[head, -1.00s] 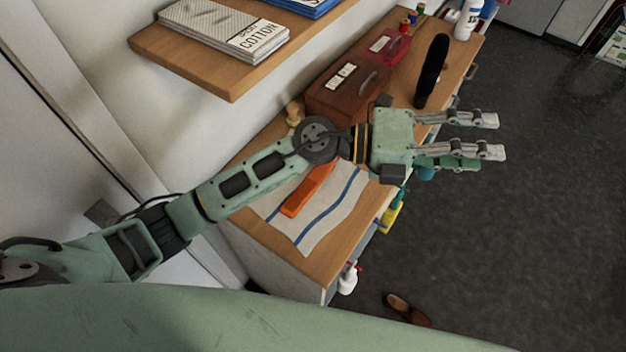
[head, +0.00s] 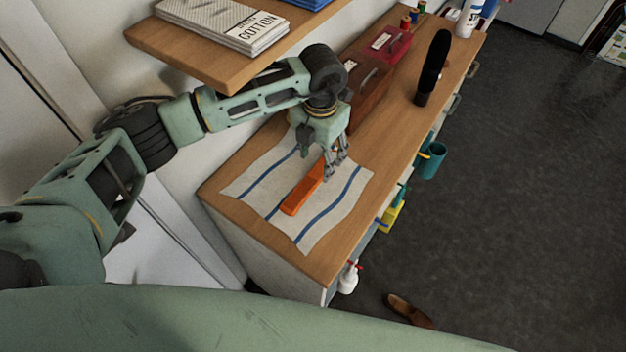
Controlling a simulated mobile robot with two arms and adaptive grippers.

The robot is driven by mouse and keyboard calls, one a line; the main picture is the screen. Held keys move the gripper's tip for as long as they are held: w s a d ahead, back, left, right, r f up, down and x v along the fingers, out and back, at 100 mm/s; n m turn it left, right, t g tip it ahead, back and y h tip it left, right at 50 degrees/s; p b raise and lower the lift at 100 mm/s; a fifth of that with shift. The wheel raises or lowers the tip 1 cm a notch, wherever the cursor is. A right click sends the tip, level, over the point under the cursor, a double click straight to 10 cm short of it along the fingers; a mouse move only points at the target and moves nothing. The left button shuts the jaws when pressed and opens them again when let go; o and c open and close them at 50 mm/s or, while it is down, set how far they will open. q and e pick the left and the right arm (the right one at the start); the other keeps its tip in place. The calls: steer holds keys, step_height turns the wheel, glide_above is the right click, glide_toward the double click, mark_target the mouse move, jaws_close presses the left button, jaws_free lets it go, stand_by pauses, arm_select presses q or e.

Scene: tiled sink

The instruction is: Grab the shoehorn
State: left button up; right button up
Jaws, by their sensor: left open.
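The orange, long and narrow piece, which looks like the shoehorn (head: 303,192), lies on a white cloth with blue stripes (head: 335,205) on the wooden counter. My left gripper (head: 334,168) points down over the far end of the shoehorn. Its fingers are open, and they and the palm hide that end. I cannot tell whether the fingers touch it. My right gripper is not in view.
A brown box (head: 368,95) and a red box (head: 388,45) stand behind my left gripper. A black upright object (head: 432,68) stands farther along the counter (head: 400,135). A wooden shelf (head: 200,60) with a cotton packet (head: 225,22) overhangs close to my arm.

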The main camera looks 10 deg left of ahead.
mark_target(316, 172)
arm_select(q)
steer(key=f, duration=0.1)
steer(key=f+b, duration=0.1)
steer(key=f, duration=0.1)
steer(key=f+b, duration=0.1)
steer(key=f, duration=0.1)
steer(key=shift+s+a+f, duration=0.1)
steer(key=shift+a+f, duration=0.05)
steer(key=shift+a, duration=0.1)
steer(key=shift+c, duration=0.3)
steer(key=shift+c, duration=1.1)
steer(key=c, duration=1)
steer(key=shift+o, duration=0.2)
